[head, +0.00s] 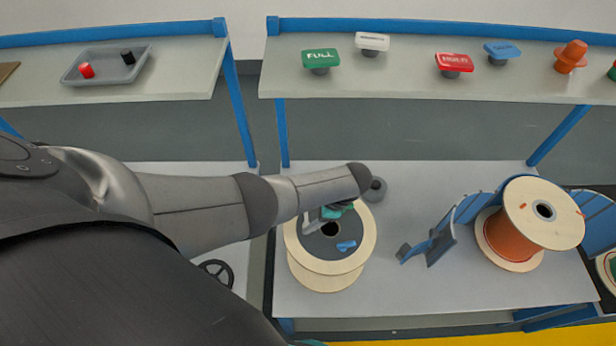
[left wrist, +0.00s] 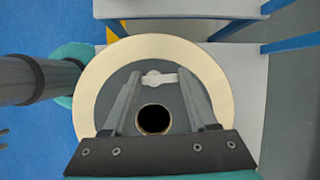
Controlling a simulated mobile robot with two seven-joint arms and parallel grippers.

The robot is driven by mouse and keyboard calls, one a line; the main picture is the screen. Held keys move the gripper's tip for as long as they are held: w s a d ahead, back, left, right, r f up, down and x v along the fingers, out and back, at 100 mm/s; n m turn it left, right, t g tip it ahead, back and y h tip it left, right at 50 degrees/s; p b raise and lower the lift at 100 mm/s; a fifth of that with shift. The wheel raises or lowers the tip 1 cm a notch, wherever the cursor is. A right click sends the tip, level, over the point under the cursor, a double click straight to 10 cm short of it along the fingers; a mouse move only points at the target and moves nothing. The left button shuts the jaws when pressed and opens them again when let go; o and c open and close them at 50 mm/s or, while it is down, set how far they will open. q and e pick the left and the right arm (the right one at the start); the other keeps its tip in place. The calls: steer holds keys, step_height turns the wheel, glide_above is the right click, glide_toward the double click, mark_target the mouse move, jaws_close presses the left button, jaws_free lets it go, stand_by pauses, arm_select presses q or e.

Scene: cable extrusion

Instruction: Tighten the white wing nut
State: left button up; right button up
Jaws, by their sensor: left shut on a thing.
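A pale wooden reel with a dark grey hub face and a round centre hole lies on the table; its pale rim (head: 365,250) shows in the head view and in the left wrist view (left wrist: 91,100). The white wing nut (left wrist: 157,79) sits on the hub face beyond the hole in the left wrist view. My left gripper (left wrist: 158,75) is shut on the wing nut, a fingertip at each end. My right gripper is not in view.
A blue wing nut (head: 346,245) is on the near side of the hub face. A reel of orange cable (head: 505,237) stands at the right by a blue stand (head: 440,240). Signs such as the green one (head: 320,58) stand on the back shelf.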

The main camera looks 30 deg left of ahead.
arm_select(q)
steer(key=m+t+p, duration=0.1)
steer(key=m, duration=0.1)
steer(key=m+t+p, duration=0.1)
steer(key=m, duration=0.2)
steer(key=shift+s+d+p, duration=0.1)
steer(key=shift+d+p, duration=0.1)
steer(key=shift+p, duration=0.1)
stand_by(0.5)
steer(key=o, duration=1.4)
steer(key=shift+r, duration=0.1)
steer(key=p+v, duration=0.1)
steer(key=v, duration=0.4)
steer(key=p+v, duration=0.1)
steer(key=v, duration=0.4)
steer(key=p+v, duration=0.1)
steer(key=v, duration=0.4)
steer(key=shift+s+d+p, duration=0.15)
steer(key=shift+d+p, duration=0.15)
steer(key=shift+p, duration=0.05)
